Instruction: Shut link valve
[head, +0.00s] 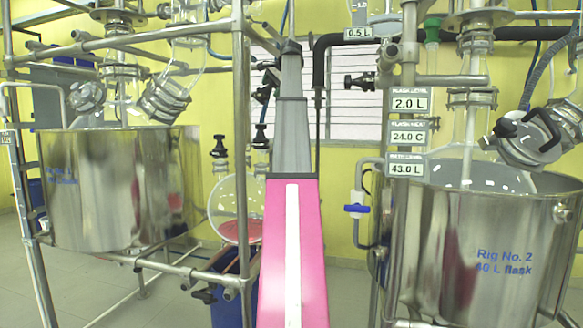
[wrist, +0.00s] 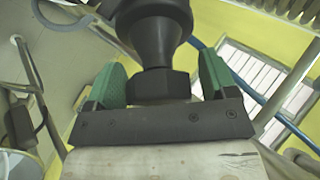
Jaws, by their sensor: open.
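In the wrist view a black knob (wrist: 152,38) with a narrow neck and a hexagonal lower part stands between the green fingers of my gripper (wrist: 163,82). The fingers are open, one on each side of the hexagonal part, with a visible gap on the left and a smaller one on the right. The frames do not label this knob as the link valve. In the head view black-handled valves show at the left rig (head: 219,147), beside it (head: 261,137), and near the right rig (head: 360,82). My gripper does not show in the head view.
A steel vessel (head: 110,190) stands at left and another, marked Rig No. 2 (head: 440,270), at right. Steel frame pipes (head: 240,130) run between. A blue-handled valve (head: 356,209) hangs beside the right vessel. My pink column blocks the middle.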

